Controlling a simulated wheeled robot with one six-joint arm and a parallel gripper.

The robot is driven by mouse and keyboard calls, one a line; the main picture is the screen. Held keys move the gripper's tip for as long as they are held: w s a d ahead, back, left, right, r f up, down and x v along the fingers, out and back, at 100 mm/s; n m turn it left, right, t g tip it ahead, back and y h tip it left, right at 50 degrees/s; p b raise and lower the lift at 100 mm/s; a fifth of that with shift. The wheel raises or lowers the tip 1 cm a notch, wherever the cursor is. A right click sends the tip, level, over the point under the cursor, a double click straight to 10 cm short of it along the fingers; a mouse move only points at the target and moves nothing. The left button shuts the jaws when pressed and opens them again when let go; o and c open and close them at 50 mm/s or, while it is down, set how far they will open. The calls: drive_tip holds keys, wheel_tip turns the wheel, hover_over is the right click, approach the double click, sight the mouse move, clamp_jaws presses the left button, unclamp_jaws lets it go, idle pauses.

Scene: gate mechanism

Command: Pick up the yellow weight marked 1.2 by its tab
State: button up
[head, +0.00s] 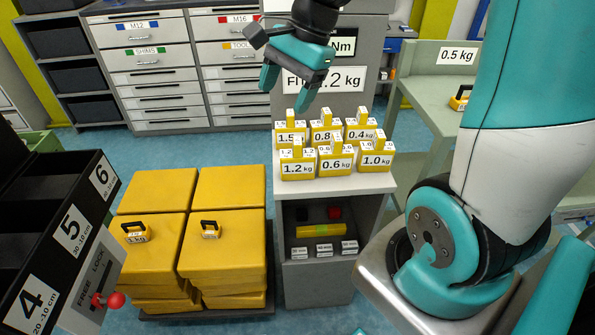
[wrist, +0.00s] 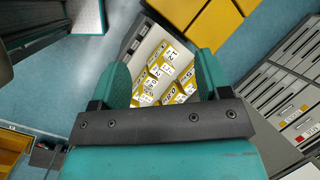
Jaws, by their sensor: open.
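The yellow weight marked 1.2 (head: 298,169) stands upright at the front left of a group of yellow weights on a grey stand. Its raised tab (head: 297,146) shows on top, and nothing holds it. My gripper (head: 287,92) is open and empty, above and behind this weight in the head view, with its fingers pointing down. In the wrist view, the open fingers (wrist: 162,78) frame part of the group of weights well below.
Weights marked 1.5 (head: 290,135), 0.8 (head: 322,132), 0.4 (head: 358,132), 0.6 (head: 335,166) and 1.0 (head: 376,161) stand close around it. Yellow slabs (head: 228,246) are stacked at left. Drawer cabinets (head: 150,85) stand behind. A numbered black rack (head: 65,245) is at lower left.

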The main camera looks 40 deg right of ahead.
drive_tip(key=w+d+f+m+b, duration=0.25)
drive_tip(key=d+f+m, duration=0.25)
drive_tip(key=d+m, duration=0.6)
drive_tip(key=p, duration=0.2)
approach(293, 153)
drive_tip(key=shift+n+t, duration=0.3)
drive_tip(key=shift+t, duration=0.1)
drive_tip(key=x, duration=0.9)
drive_tip(key=shift+s+f, duration=0.1)
drive_tip(key=shift+s, duration=0.3)
drive_tip(key=shift+c, duration=0.2)
clamp_jaws()
